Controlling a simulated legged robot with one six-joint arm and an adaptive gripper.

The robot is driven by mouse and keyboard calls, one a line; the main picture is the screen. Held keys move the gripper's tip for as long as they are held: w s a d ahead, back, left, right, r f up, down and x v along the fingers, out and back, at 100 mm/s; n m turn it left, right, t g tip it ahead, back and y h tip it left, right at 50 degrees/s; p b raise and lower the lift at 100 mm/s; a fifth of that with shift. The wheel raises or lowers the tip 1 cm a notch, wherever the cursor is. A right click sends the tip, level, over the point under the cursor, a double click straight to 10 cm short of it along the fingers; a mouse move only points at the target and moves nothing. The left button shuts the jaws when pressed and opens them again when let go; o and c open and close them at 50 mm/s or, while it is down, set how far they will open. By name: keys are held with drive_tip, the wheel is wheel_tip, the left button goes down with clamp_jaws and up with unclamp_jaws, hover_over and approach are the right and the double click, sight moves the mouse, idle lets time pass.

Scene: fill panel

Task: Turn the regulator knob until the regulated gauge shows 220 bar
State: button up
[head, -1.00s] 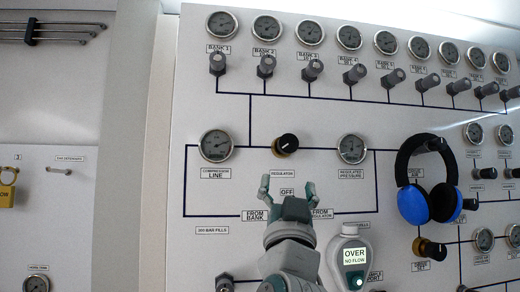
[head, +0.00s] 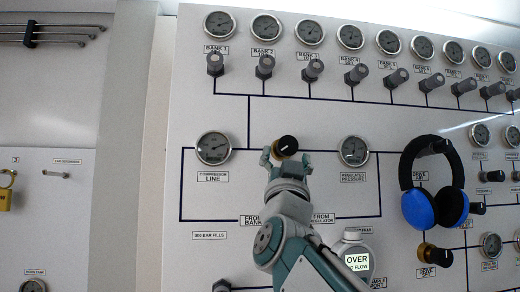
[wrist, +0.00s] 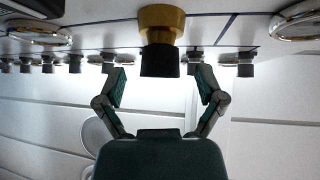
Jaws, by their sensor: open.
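The regulator knob (head: 287,146) is black with a brass collar and a white pointer mark, between two gauges on the panel. In the wrist view the knob (wrist: 160,60) sticks out between my open fingers, with a gap on each side. My gripper (head: 284,158) is open around or just in front of the knob in the head view, hiding its lower left and its label. The regulated pressure gauge (head: 354,150) is right of the knob; its reading is too small to tell. The compressor line gauge (head: 213,148) is to the left.
Several bank gauges and grey bank valve knobs (head: 265,66) run along the top of the panel. Blue headphones (head: 434,205) hang at the right. A padlock (head: 5,196) hangs far left.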

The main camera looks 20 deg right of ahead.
drive_tip(key=shift+x, duration=1.3)
drive_tip(key=c, duration=1.2)
drive_tip(key=shift+o, duration=0.2)
drive_tip(key=shift+s+m+g+h, duration=0.1)
drive_tip(key=shift+m+g+h, duration=0.6)
drive_tip(key=shift+m+h, duration=0.3)
drive_tip(key=o, duration=1.2)
drive_tip(key=shift+c, duration=0.2)
drive_tip(key=shift+y, duration=0.3)
drive_tip(key=v, duration=1.2)
drive_tip(key=shift+f, duration=0.15)
